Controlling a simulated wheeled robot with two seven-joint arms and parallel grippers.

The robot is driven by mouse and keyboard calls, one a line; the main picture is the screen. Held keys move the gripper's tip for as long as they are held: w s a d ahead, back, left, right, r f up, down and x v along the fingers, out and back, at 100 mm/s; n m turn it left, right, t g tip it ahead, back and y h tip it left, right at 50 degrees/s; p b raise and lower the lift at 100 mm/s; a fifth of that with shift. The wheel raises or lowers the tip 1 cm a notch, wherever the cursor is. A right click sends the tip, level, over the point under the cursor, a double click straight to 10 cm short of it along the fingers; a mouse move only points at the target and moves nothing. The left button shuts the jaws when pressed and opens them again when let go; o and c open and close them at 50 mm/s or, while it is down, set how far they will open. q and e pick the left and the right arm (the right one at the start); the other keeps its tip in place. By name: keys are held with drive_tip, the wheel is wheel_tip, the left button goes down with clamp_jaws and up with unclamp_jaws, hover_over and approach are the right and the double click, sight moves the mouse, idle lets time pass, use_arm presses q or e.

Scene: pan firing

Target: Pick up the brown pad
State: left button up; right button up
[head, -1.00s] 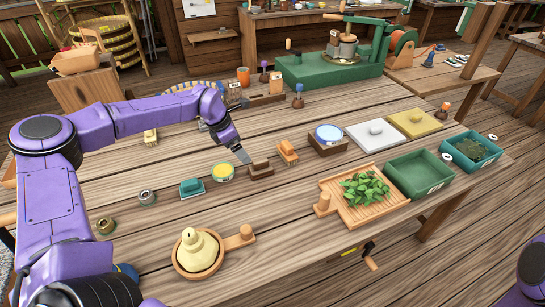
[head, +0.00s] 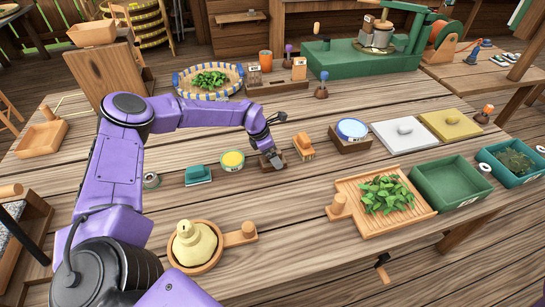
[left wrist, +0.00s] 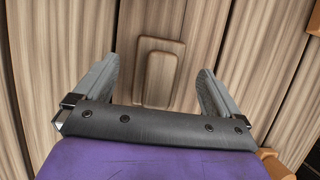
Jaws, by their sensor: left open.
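The brown pad (left wrist: 160,78) is a wooden block with a raised, rounded grip on top. It lies flat on the plank table in the left wrist view, between the two fingers of my left gripper (left wrist: 160,70). The gripper is open, with a gap on either side of the pad. In the head view my left gripper (head: 270,152) is low over the pad and hides most of it. My right gripper is not in view.
An orange brush-like pad (head: 303,147) stands close right of the gripper. A yellow-topped tin (head: 232,160) and a teal pad (head: 198,175) are to the left. A wooden block with a blue tin (head: 351,130) is farther right.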

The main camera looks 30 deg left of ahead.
use_arm(q)
drive_tip(key=shift+x, duration=1.05)
drive_tip(key=c, duration=1.6)
drive_tip(key=shift+w+r, duration=0.1)
drive_tip(key=shift+r, duration=0.5)
drive_tip(key=s+a+r+b, duration=0.3)
drive_tip(key=s+a+r, duration=0.4)
drive_tip(key=s+r, duration=0.5)
drive_tip(key=shift+a, duration=0.25)
